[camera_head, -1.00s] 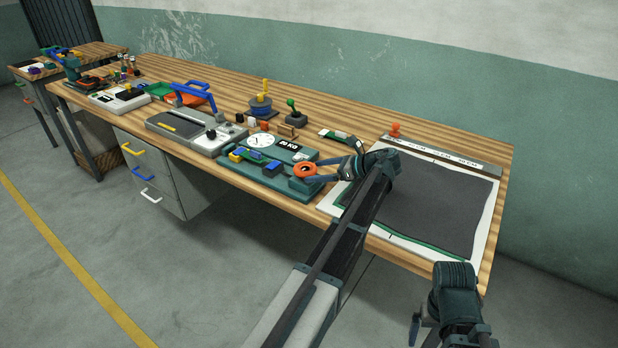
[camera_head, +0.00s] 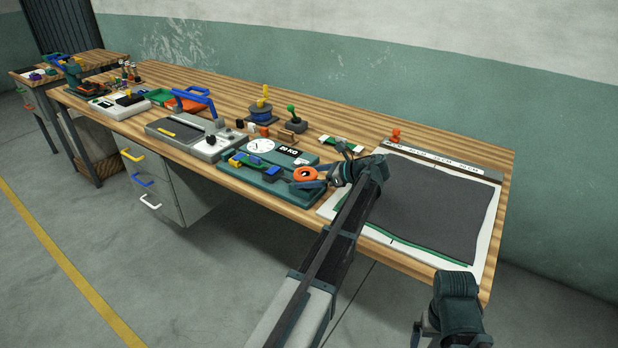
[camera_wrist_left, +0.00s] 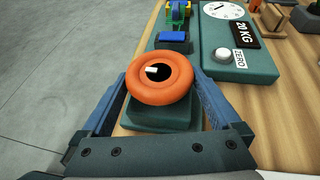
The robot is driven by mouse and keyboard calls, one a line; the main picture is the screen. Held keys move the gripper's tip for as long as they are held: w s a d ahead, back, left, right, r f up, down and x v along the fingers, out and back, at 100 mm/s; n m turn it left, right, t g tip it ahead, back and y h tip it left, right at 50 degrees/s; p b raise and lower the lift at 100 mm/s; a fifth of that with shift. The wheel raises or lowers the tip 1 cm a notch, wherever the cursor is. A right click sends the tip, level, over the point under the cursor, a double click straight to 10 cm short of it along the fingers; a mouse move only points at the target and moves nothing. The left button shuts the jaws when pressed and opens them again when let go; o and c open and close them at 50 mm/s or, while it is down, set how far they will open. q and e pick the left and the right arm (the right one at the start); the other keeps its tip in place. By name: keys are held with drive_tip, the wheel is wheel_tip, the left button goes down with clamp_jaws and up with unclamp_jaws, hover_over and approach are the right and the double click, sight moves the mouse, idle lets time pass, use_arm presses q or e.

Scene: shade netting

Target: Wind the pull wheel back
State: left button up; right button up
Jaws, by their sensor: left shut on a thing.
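The orange pull wheel (camera_head: 305,173) sits at the right end of a dark green scale-like device (camera_head: 242,175) at the bench's front edge. My left gripper (camera_head: 309,176) is shut on the wheel, with a finger on either side of it. In the left wrist view the orange wheel (camera_wrist_left: 150,98) shows a dark centre with a white mark, and the fingers flank it. The device carries a round white dial (camera_head: 260,145), a "20 KG" plate (camera_wrist_left: 243,31) and a white ZERO knob (camera_wrist_left: 223,55). My right gripper (camera_head: 425,331) is at the bottom edge, partly cut off.
A dark netting sheet (camera_head: 432,205) lies on a white board to the right. A grey device with a blue handle (camera_head: 197,95) stands left of the scale.

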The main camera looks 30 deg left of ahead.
use_arm(q)
drive_tip(key=shift+w+n+g, duration=0.2)
drive_tip(key=shift+n+g, duration=0.2)
drive_tip(key=shift+g, duration=0.1)
drive_tip(key=shift+s, duration=0.15)
drive_tip(key=o, duration=0.9)
drive_tip(key=shift+p+v, duration=2.65)
drive_tip(key=shift+v, duration=4.3)
drive_tip(key=shift+a, duration=0.1)
